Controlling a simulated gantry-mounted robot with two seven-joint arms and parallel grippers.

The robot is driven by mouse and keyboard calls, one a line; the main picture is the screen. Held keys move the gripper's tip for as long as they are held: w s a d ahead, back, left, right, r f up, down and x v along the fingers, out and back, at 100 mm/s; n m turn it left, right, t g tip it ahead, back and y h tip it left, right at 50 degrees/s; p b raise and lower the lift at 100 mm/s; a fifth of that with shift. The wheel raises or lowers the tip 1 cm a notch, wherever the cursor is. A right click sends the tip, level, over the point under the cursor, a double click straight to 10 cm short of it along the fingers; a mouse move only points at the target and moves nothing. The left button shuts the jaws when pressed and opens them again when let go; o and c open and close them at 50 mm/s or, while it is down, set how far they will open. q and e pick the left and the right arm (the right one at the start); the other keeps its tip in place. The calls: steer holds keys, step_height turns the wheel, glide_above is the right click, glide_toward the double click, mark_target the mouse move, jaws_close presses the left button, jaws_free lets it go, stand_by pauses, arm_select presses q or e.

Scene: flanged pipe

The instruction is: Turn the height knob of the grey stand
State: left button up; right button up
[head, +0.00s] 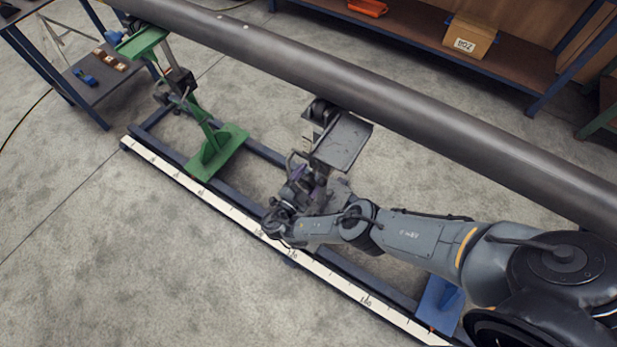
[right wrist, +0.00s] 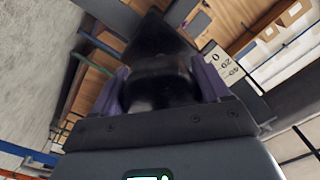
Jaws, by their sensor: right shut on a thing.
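The grey stand (head: 342,143) stands on the rail frame below the long pipe (head: 400,110), with its flat grey plate showing beside the pipe. My right gripper (head: 300,180) is at the stand's near left side, below the plate. In the right wrist view its purple fingers are on both sides of a black rounded knob (right wrist: 160,85) and shut on it. In the head view the knob is hidden by the gripper and wrist. My left gripper is in neither view.
A green stand (head: 222,150) stands farther left on the rail with its white scale (head: 200,190). A blue foot (head: 439,303) is at the rail's right end, near my right arm. A shelf with a cardboard box (head: 470,38) is behind the pipe. The near floor is clear.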

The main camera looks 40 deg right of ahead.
steer(key=shift+f+m, duration=0.1)
steer(key=shift+m, duration=1.2)
steer(key=shift+m, duration=0.3)
steer(key=o, duration=1)
steer(key=b+v, duration=0.1)
steer(key=v, duration=0.9)
steer(key=shift+a, duration=0.4)
